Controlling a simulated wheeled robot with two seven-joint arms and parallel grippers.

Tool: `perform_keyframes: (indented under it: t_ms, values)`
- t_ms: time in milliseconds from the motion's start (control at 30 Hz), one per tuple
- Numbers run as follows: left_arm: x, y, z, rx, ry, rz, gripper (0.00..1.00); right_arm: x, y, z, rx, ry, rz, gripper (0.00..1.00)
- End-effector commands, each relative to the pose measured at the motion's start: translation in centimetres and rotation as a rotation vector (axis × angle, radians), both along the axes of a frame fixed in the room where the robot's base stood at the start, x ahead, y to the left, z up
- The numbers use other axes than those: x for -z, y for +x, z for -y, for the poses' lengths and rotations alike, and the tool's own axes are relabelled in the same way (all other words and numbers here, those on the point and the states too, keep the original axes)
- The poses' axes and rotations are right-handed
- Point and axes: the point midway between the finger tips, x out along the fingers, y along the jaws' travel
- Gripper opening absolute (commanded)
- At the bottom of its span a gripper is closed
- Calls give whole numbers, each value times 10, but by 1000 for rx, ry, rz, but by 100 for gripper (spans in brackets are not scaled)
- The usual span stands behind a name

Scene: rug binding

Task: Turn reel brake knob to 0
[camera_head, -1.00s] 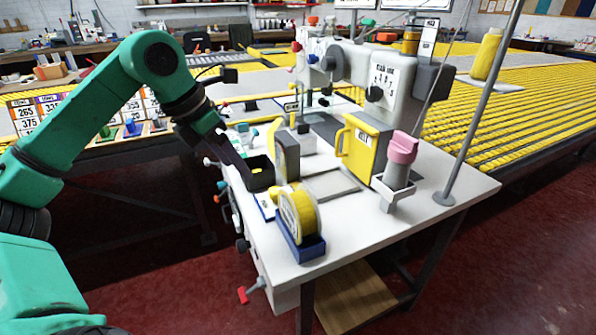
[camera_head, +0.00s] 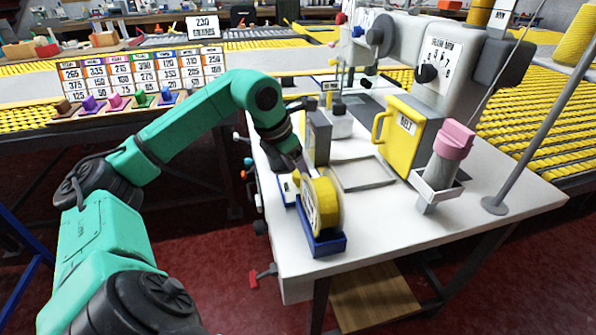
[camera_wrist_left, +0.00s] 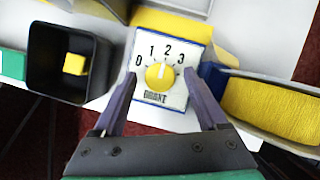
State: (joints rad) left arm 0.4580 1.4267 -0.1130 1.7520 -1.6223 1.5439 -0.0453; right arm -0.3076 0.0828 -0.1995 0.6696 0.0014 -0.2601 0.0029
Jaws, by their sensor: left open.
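The yellow reel brake knob (camera_wrist_left: 160,76) sits on a white dial plate (camera_wrist_left: 146,104) with a dark blue border, marked 0, 1, 2, 3 and BRAKE. Its pale pointer mark faces up toward the 1 and 2; the exact setting is hard to read. My left gripper (camera_wrist_left: 160,73) is open, with one dark finger on each side of the dial. I cannot tell its height above the plate. In the head view my left gripper (camera_head: 297,170) is over the bench's left edge and hides most of the dial. My right gripper is not in view.
A yellow tape reel (camera_head: 322,204) in a blue holder (camera_head: 327,245) stands right beside the dial. A dark open box (camera_wrist_left: 40,82) with a yellow block is left of it in the wrist view. A yellow jug (camera_head: 408,135) and a pink-topped post (camera_head: 455,140) stand farther right.

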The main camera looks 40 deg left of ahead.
Motion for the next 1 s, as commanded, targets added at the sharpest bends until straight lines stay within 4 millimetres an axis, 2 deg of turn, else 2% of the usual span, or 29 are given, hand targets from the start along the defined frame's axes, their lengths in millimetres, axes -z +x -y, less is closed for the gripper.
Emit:
perform_keyframes:
  t_ms: [233,367,400,433,767,900,1000]
  values:
    - [2,1,0,0,1,1,75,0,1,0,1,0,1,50]
    - [1,1,0,0,1,0,26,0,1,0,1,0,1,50]
    - [1,1,0,0,1,0,10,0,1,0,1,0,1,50]
    - [1,1,0,0,1,0,0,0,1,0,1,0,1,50]
    - [0,1,0,-30,1,0,0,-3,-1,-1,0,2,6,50]
    - [-2,0,0,-83,2,1,0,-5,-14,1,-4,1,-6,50]
    - [-2,0,0,-141,3,0,0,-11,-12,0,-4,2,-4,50]
